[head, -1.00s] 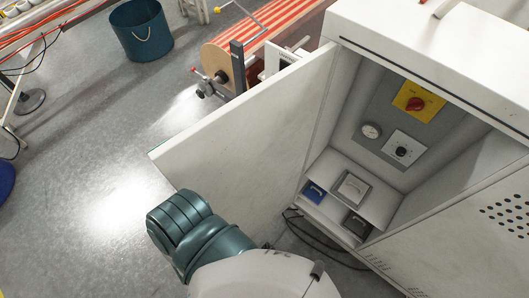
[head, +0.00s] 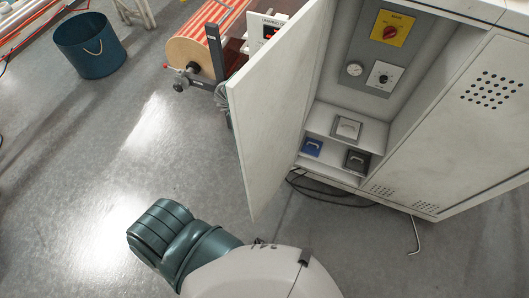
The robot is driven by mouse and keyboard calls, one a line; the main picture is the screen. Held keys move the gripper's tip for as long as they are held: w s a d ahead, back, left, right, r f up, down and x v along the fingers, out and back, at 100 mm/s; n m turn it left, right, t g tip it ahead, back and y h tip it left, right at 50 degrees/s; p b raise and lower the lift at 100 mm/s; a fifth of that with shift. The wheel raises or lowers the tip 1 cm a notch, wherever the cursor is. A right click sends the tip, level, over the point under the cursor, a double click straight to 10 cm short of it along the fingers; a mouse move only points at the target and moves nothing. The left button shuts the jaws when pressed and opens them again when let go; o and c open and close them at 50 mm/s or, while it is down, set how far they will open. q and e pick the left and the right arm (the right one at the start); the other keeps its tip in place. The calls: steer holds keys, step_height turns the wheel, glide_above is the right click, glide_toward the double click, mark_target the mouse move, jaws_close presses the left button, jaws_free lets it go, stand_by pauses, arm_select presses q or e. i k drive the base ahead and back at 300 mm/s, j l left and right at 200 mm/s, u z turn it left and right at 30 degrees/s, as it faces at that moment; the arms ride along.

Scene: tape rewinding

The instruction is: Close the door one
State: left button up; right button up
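The white cabinet (head: 462,128) stands at the right in the head view. Its door (head: 275,110) is open and swung out to the left, so the inside is exposed. The door's free edge stands over open floor. A teal ribbed part and a white rounded part of my own body show at the bottom, below the door with a visible gap in the picture. No gripper fingers are in view, so I cannot see where either gripper is.
Inside the cabinet are a yellow panel with a red knob (head: 390,33), a gauge, a dial and several small boxes (head: 347,129). Cables (head: 335,193) lie at its base. A striped roll (head: 205,45) stands behind the door. A teal bucket (head: 92,45) is far left.

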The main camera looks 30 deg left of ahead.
mark_target(267, 98)
steer(key=k+j+z, duration=0.2)
steer(key=j, duration=0.3)
steer(key=k+j+z, duration=0.2)
steer(key=k+j, duration=0.15)
steer(key=i+j+z, duration=0.1)
steer(key=j, duration=0.35)
steer(key=i+j+z, duration=0.1)
steer(key=j, duration=0.35)
steer(key=j+z, duration=0.15)
steer(key=j, duration=0.35)
steer(key=i, duration=0.05)
